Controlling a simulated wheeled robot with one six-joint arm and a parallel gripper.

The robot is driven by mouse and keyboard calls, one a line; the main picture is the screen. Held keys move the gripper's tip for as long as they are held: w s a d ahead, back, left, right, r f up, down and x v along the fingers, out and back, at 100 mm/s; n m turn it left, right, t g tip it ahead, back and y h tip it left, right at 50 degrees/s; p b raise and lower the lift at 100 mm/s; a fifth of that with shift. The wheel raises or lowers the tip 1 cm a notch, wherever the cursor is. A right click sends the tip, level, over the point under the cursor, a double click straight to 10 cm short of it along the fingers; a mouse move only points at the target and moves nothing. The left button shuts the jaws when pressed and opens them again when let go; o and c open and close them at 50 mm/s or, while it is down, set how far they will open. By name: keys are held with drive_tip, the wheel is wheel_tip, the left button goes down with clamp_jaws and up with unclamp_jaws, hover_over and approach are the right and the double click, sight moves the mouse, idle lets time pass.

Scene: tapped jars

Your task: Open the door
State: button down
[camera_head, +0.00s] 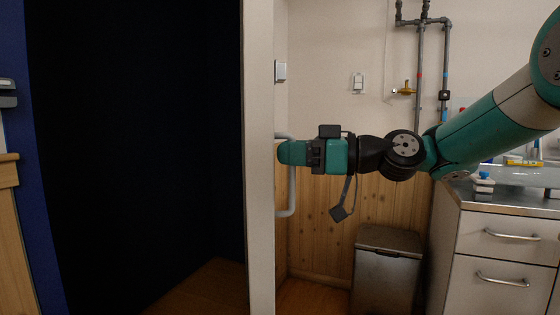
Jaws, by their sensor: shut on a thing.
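The door (259,200) shows nearly edge-on as a tall pale strip left of centre. Its grey bar handle (292,195) stands out from the door's right side. My gripper (287,152) reaches in from the right and is shut on the upper part of the handle's upright bar. The fingers hide that part of the bar. To the left of the door is a dark opening (140,140), with a strip of wooden floor showing at its bottom. The door stands open, but its exact angle is hard to tell.
A blue upright (45,200) borders the opening at the left. A grey metal bin (387,275) stands below my arm. A drawer cabinet (505,245) with a worktop is at the right. Pipes (420,70) run down the back wall.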

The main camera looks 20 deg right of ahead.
drive_tip(key=shift+s+d, duration=0.15)
drive_tip(key=shift+d, duration=0.55)
drive_tip(key=c, duration=1.2)
unclamp_jaws()
